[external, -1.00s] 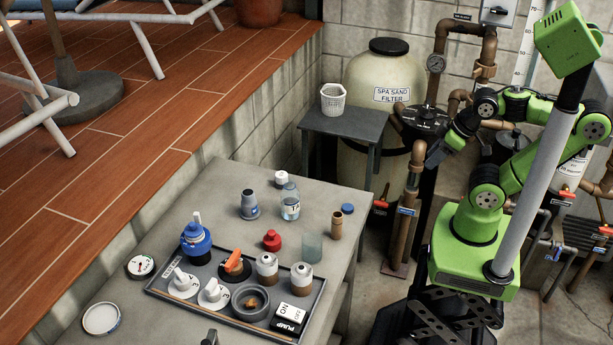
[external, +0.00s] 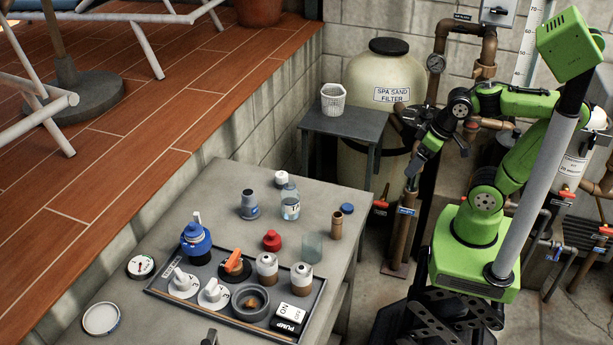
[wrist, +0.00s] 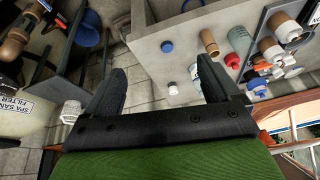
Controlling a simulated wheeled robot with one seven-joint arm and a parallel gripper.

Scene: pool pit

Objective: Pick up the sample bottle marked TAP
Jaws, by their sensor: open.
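The sample bottle (external: 290,203) is clear with a pale blue label whose visible letters read "TA". It stands upright on the far part of the grey table, uncapped as far as I can see. In the wrist view the bottle (wrist: 200,72) is partly hidden behind the right finger. My gripper (external: 415,163) is open and empty, right of the table and well apart from the bottle. Its two dark fingers (wrist: 163,75) spread wide in the wrist view.
A side stand (external: 345,123) holds a white basket. Pipes (external: 411,185) rise near my gripper.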

